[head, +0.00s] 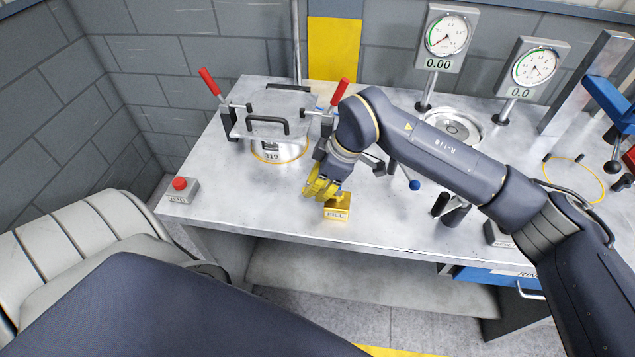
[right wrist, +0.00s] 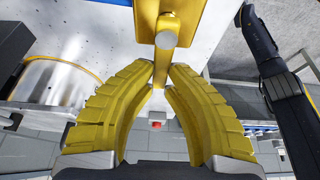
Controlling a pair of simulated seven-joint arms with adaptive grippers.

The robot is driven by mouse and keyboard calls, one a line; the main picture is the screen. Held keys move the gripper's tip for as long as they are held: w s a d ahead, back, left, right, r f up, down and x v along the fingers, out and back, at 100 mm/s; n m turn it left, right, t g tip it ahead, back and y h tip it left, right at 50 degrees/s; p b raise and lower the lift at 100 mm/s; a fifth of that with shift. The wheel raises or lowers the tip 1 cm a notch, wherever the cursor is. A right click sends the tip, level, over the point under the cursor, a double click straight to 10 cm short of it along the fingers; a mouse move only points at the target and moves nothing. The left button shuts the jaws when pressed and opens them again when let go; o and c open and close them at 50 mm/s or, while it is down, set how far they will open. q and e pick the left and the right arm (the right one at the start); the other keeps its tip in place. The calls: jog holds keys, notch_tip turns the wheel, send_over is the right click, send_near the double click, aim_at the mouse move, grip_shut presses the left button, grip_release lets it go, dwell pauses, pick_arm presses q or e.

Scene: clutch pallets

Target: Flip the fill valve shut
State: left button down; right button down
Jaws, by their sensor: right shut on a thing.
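The fill valve (head: 337,210) is a small yellow block marked FILL near the front edge of the bench. In the right wrist view its yellow body (right wrist: 185,12) is at the top, with a round grey pivot and a narrow yellow lever (right wrist: 162,66) running down from it. My right gripper (head: 320,188) has yellow fingers and sits just left of and above the block. Its fingertips (right wrist: 162,78) close on the lever from both sides. In the head view the fingers hide most of the lever. My left gripper is out of view.
A round vessel (head: 275,151) marked 319, with a handled lid and red-tipped clamps, stands behind left. A red button box (head: 181,190) is at the left corner. Two dial gauges (head: 446,38) stand at the back. A blue-knobbed lever (head: 414,185) is right of the gripper.

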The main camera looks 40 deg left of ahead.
aim_at(336, 194)
jog(key=shift+f, duration=0.1)
jog(key=c, duration=1.4)
grip_release()
jog(key=shift+o, duration=0.2)
jog(key=v, duration=1.2)
